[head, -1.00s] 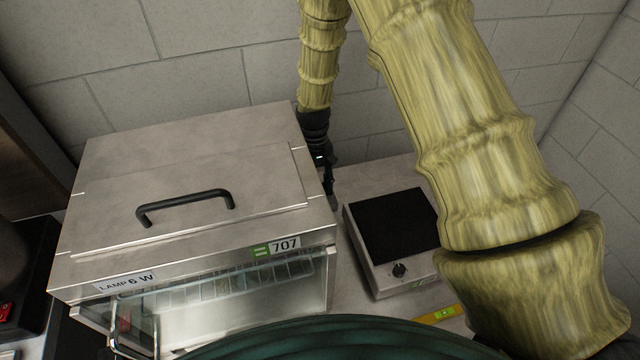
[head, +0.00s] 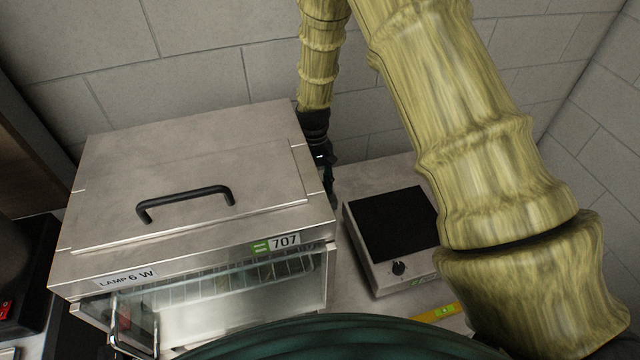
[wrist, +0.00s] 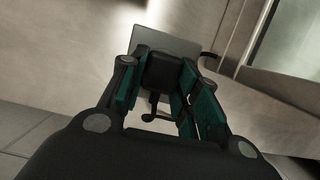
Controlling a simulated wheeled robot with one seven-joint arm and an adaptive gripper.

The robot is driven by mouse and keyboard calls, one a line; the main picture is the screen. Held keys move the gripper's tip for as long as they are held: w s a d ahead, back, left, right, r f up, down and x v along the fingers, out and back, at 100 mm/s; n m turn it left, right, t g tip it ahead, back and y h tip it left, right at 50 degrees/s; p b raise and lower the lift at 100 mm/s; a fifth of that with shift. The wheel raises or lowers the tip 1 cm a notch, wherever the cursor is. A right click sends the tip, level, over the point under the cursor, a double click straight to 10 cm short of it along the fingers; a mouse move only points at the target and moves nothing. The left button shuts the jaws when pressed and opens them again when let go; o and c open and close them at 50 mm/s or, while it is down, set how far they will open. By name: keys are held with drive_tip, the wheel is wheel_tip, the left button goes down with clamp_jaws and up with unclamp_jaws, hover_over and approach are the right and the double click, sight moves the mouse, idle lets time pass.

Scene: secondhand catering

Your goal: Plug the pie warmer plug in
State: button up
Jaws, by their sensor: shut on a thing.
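The pie warmer (head: 190,170) is a steel box with a black top handle and a 707 label, on the left of the head view. My gripper (head: 328,180) is low behind its right side, near the wall, and partly hidden by the warmer. In the wrist view my gripper (wrist: 158,88) is shut on a dark plug (wrist: 160,72), with a short dark cable piece curving below it. A flat grey plate (wrist: 180,47) lies just beyond the plug. I cannot tell whether the plug touches it or is seated. Its prongs are hidden.
A small hotplate (head: 393,232) with a dark top and a knob stands right of the warmer. A yellow spirit level (head: 440,313) lies in front of it. The counter (head: 365,175) is bare in a narrow strip behind the hotplate. A block wall closes the back.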

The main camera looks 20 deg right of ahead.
drive_tip(key=shift+s+f, duration=0.25)
drive_tip(key=shift+f, duration=0.25)
drive_tip(key=shift+s+a+f, duration=0.1)
drive_tip(key=shift+s+f, duration=0.1)
drive_tip(key=shift+f, duration=0.05)
drive_tip(key=shift+s+a+f+b, duration=0.1)
drive_tip(key=shift+s+f+b, duration=0.1)
drive_tip(key=shift+b, duration=0.2)
drive_tip(key=o, duration=1)
drive_tip(key=shift+w+f, duration=0.1)
drive_tip(key=shift+o, duration=0.7)
drive_tip(key=shift+w+f, duration=0.15)
drive_tip(key=shift+w, duration=0.15)
drive_tip(key=shift+w+d+r, duration=0.2)
drive_tip(key=shift+r, duration=0.2)
